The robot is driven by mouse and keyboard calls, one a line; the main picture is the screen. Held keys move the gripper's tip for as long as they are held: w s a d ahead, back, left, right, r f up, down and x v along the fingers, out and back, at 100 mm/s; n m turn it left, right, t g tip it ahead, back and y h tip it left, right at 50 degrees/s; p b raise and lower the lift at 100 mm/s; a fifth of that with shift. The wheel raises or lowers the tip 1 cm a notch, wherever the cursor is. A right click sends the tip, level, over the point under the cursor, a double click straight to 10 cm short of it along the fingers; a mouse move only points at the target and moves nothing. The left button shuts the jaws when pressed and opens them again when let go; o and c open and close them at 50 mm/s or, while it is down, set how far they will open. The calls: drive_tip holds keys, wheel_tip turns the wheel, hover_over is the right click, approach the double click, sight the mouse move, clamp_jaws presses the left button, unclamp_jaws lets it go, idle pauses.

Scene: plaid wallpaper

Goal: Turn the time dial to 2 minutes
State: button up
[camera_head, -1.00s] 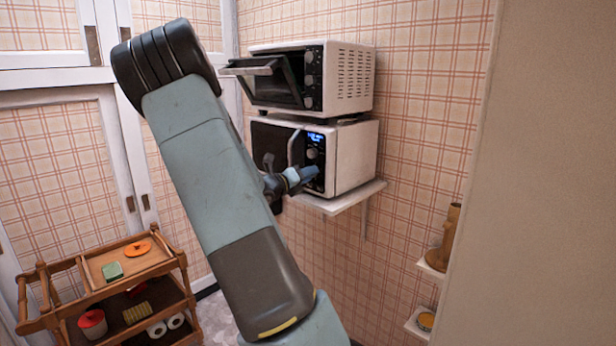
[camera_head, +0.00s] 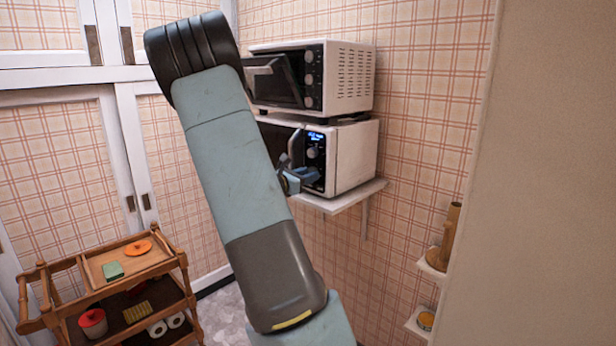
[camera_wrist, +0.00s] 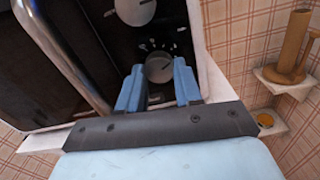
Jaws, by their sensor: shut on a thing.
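The white microwave (camera_head: 355,160) stands on a wall shelf, with a lit blue display (camera_head: 316,136) on its dark control panel. In the wrist view, an upper dial (camera_wrist: 134,9) and a lower dial (camera_wrist: 158,68) show on the panel, with pale marks around the lower one. My gripper (camera_wrist: 158,80) is shut on the lower dial, one blue finger on each side of it. In the head view my gripper (camera_head: 310,174) is at the lower part of the panel and hides the lower dial. The dial's exact setting is too small to read.
A white toaster oven (camera_head: 345,78) sits on top of the microwave with its door hanging open. The microwave's door handle (camera_wrist: 68,50) is close to the left of my gripper. A wooden cart (camera_head: 110,285) stands at lower left. Small wall shelves (camera_head: 430,268) are at right.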

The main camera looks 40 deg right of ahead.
drive_tip(key=m, duration=1.1)
drive_tip(key=shift+w+a+f, duration=0.1)
drive_tip(key=shift+w, duration=0.05)
idle(0.3)
drive_tip(key=o, duration=1)
drive_tip(key=shift+o, duration=0.2)
drive_tip(key=s+a, duration=0.1)
drive_tip(key=a, duration=1.2)
drive_tip(key=shift+a, duration=0.35)
